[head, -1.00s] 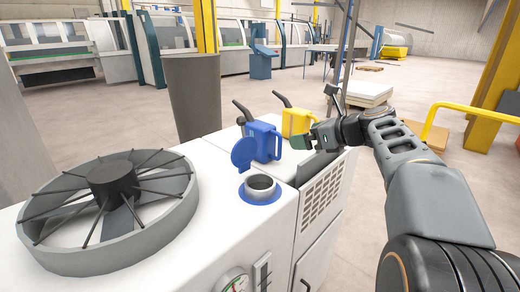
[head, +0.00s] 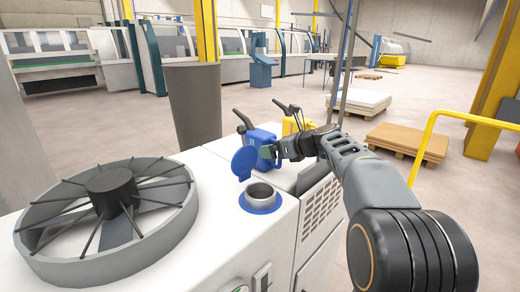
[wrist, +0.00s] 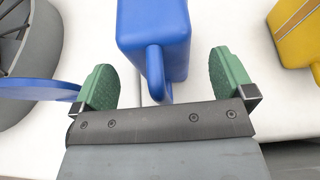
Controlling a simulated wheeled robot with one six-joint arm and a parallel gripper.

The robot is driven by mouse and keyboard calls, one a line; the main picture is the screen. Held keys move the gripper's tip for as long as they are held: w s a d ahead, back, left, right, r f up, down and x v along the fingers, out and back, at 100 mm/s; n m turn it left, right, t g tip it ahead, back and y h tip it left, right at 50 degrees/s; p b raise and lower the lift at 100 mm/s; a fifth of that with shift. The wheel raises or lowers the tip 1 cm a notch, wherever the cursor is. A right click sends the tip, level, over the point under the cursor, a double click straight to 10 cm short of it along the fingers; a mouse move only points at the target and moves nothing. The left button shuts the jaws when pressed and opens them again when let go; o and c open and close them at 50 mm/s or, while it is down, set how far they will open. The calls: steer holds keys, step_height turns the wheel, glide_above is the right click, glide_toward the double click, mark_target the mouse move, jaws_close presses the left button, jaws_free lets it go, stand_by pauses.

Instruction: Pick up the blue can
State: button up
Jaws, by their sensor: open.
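The blue can (head: 263,138) stands upright on the white machine top, with a dark spout at its upper left. In the wrist view the blue can (wrist: 154,35) lies ahead, its handle pointing back toward me between the two green finger pads. My gripper (wrist: 165,80) is open, with a pad on each side of the handle and a gap to both. In the head view my gripper (head: 275,150) is in front of the can and hides part of it.
A yellow can (head: 293,122) stands right of the blue one. An open filler neck (head: 260,193) with a raised blue lid (head: 245,162) is in front. A large round fan (head: 108,210) is at left. A dark bin (head: 194,100) stands behind the machine.

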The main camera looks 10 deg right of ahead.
steer(key=shift+w+a+f, duration=0.2)
steer(key=shift+w+a, duration=0.15)
steer(key=shift+w, duration=0.1)
steer(key=c, duration=1.2)
steer(key=shift+c, duration=0.4)
steer(key=shift+r, duration=0.15)
